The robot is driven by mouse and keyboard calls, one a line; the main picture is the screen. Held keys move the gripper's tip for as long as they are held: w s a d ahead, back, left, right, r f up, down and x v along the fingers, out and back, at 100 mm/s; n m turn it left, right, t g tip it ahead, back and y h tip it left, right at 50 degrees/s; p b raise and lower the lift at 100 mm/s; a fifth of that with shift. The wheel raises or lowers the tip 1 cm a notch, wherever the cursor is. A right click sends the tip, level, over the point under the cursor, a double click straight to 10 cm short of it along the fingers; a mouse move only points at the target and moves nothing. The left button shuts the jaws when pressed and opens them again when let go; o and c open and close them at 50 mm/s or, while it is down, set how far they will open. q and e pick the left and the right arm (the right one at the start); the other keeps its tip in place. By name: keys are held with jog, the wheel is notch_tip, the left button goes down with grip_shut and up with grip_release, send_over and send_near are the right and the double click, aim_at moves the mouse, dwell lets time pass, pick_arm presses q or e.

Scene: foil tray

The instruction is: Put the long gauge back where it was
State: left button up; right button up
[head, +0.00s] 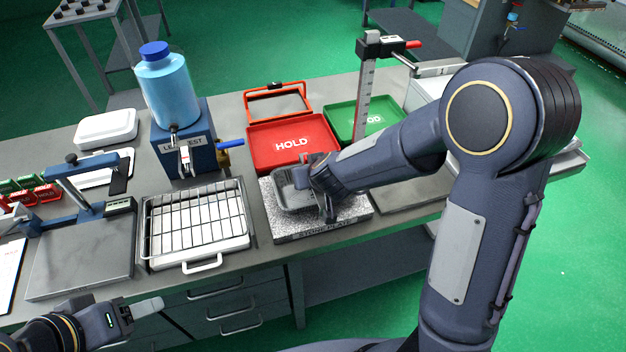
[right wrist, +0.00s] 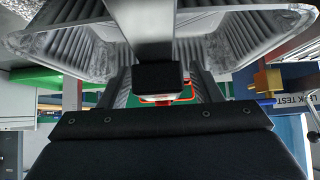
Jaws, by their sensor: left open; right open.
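A tall gauge with a graduated upright (head: 366,95), a dark head and a red-tipped arm stands behind the granite plate (head: 300,227). My right arm hides its base. No label shows whether this is the long gauge. My right gripper (head: 328,195) is over the granite plate, at a grey ribbed foil tray (head: 290,196). The tray's walls (right wrist: 75,50) fill the top of the right wrist view. The gripper is open; whether it touches the tray is unclear. My left gripper (head: 135,318) is open and empty near the bench's front edge, lower left.
A red HOLD tray (head: 262,152) and a green tray (head: 390,112) lie behind the granite plate. A wire rack (head: 200,215) stands left of it, with a blue leak-test stand (head: 190,155) behind. A blue-armed fixture (head: 70,185) stands on a grey plate (head: 60,270) farther left.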

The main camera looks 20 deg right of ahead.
jog(key=shift+w+f, duration=0.3)
jog(key=shift+w, duration=0.05)
jog(key=c, duration=1.2)
jog(key=shift+c, duration=0.2)
jog(key=shift+r, duration=0.2)
